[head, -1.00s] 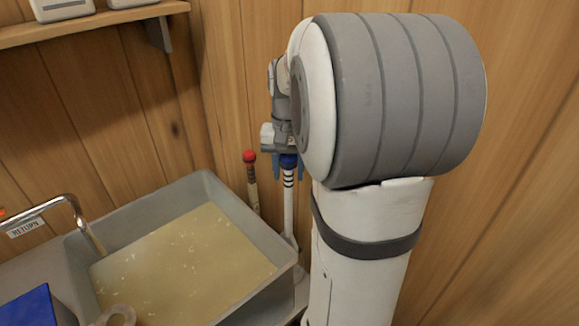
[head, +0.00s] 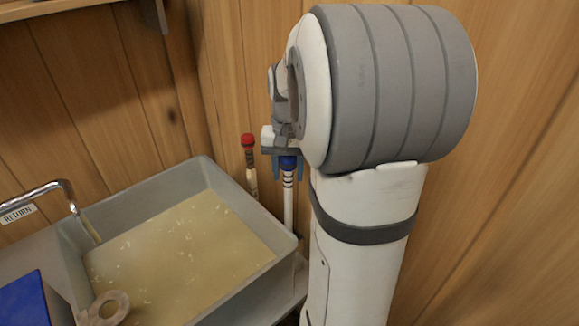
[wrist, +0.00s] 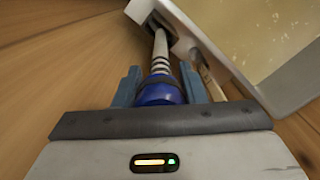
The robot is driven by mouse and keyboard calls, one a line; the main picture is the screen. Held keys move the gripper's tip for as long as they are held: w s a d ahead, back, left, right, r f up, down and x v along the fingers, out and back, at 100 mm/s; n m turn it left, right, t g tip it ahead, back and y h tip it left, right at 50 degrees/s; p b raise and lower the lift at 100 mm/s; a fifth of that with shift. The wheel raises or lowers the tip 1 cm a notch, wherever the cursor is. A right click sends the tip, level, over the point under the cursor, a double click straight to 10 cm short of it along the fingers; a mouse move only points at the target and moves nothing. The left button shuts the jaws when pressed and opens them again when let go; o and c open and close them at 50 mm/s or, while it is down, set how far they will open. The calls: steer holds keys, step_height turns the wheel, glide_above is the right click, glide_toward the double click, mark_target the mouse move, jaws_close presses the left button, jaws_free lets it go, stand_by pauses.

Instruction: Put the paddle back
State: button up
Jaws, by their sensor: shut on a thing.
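My gripper (head: 287,165) is shut on the blue top of a white shaft with dark bands, which I take to be the paddle (head: 288,200). In the wrist view, the blue end (wrist: 158,92) sits between the two blue fingers. The shaft points down to a dark opening (wrist: 163,24) at the outer corner of the grey pan. I cannot tell whether its lower end is inside that opening; the pan's corner hides it in the head view. A second stick with a red knob (head: 247,140) and a wooden shaft stands behind the pan, left of my gripper.
The grey pan (head: 270,262), full of yellowish liquid, is left of my arm. A metal return spout (head: 62,187) hangs over its left side. A beige ring (head: 108,306) is at its front edge, near a blue box (head: 25,302). Wooden walls stand close behind.

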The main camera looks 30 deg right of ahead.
steer(key=shift+f, duration=0.55)
steer(key=o, duration=1.8)
steer(key=shift+o, duration=0.2)
steer(key=shift+r, duration=0.15)
step_height(320, 180, up, 8)
steer(key=p, duration=0.6)
steer(key=shift+w+d, duration=0.1)
steer(key=shift+d, duration=0.05)
steer(key=shift+f, duration=0.2)
